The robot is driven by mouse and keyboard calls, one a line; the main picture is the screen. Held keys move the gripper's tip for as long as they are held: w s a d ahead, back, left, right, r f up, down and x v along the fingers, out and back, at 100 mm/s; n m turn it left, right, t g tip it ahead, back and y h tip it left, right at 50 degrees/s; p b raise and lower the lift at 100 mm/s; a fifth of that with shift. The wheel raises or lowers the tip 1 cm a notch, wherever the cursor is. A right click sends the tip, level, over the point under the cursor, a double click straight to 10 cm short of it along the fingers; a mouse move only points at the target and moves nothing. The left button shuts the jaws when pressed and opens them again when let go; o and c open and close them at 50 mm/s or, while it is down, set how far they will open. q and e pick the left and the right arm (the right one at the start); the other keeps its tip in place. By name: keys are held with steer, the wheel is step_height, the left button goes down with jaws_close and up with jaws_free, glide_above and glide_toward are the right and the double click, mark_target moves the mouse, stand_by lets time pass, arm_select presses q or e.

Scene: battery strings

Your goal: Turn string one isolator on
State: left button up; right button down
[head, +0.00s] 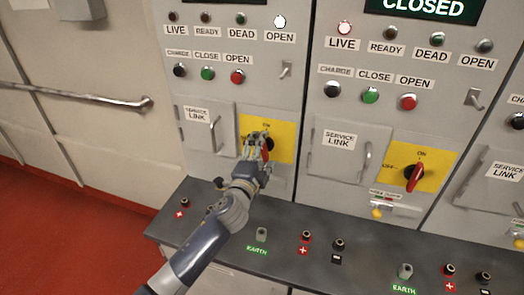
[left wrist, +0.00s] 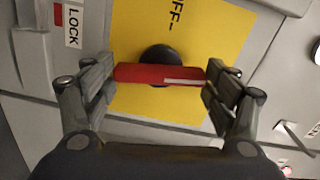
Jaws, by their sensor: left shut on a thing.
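The isolator handle (left wrist: 165,74) on the left panel is a red bar on a dark round knob, on a yellow plate (left wrist: 205,25). It also shows in the head view as a red sliver (head: 269,144), mostly hidden by my gripper. My left gripper (head: 259,147) is shut on the handle, one finger at each end in the left wrist view (left wrist: 165,80). The handle lies square to the OFF mark, and its white line is on the end away from the LOCK label. In the head view the left panel's OPEN lamp (head: 280,21) is lit white. My right gripper is out of view.
The middle panel has another red isolator handle (head: 415,177), a lit LIVE lamp (head: 344,27) and a CLOSED sign (head: 424,7). A dark ledge (head: 282,259) with terminals juts out below the panels. A service link door (head: 206,126) stands left of my gripper. Red floor is clear at left.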

arm_select(q)
steer(key=shift+m, duration=1.1)
steer(key=o, duration=1.1)
steer(key=shift+c, duration=0.2)
steer(key=v, duration=1.2)
